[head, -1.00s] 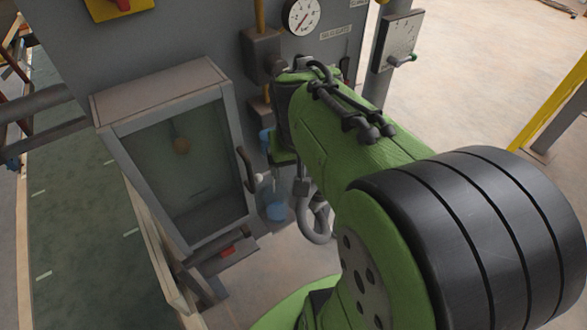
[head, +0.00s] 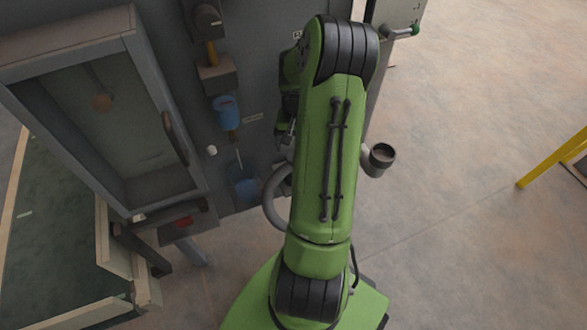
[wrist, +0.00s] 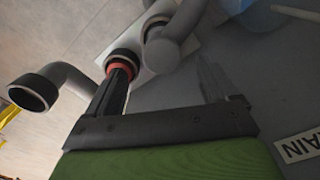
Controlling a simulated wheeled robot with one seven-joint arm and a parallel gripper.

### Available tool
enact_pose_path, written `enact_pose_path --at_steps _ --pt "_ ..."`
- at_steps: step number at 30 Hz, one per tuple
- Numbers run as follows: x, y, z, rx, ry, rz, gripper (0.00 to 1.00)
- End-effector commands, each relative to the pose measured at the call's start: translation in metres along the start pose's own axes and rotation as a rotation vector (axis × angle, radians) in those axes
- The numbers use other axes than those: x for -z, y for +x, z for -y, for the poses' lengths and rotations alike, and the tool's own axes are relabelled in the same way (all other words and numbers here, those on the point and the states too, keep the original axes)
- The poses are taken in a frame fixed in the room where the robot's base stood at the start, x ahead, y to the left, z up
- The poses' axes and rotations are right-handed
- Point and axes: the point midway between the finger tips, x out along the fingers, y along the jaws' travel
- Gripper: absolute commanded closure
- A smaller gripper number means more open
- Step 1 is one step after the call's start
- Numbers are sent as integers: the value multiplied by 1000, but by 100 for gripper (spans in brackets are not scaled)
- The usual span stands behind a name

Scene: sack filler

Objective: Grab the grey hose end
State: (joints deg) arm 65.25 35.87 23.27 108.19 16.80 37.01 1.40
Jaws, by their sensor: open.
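The grey hose end (head: 381,157) is an open, dark-mouthed elbow just right of my arm in the head view. In the wrist view a grey elbow with a dark open mouth (wrist: 36,93) lies left of my left finger. My gripper (wrist: 163,70) is open, with nothing between its fingers. The left finger overlaps a red-ringed fitting (wrist: 121,64) in the picture; I cannot tell whether they touch. A rounded grey pipe (wrist: 172,42) lies beyond the fingertips. In the head view my arm hides the middle of the hose and most of my gripper.
The grey cabinet wall (head: 262,60) stands close behind my gripper. A glass-fronted box (head: 120,130) with a handle is at left. Blue-ended fittings (head: 226,110) are on the wall. The floor at right is open.

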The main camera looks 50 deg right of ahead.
Motion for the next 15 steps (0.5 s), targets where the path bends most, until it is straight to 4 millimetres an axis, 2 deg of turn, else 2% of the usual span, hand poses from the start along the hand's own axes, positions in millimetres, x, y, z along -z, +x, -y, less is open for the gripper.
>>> enact_pose_path --at_steps 1,3,10,15 --pt "-1 17 0 0 1 5 13" --pt "-1 31 0 0 0 4 13" --pt "0 53 1 0 0 1 13" --pt "2 86 3 1 0 4 13"
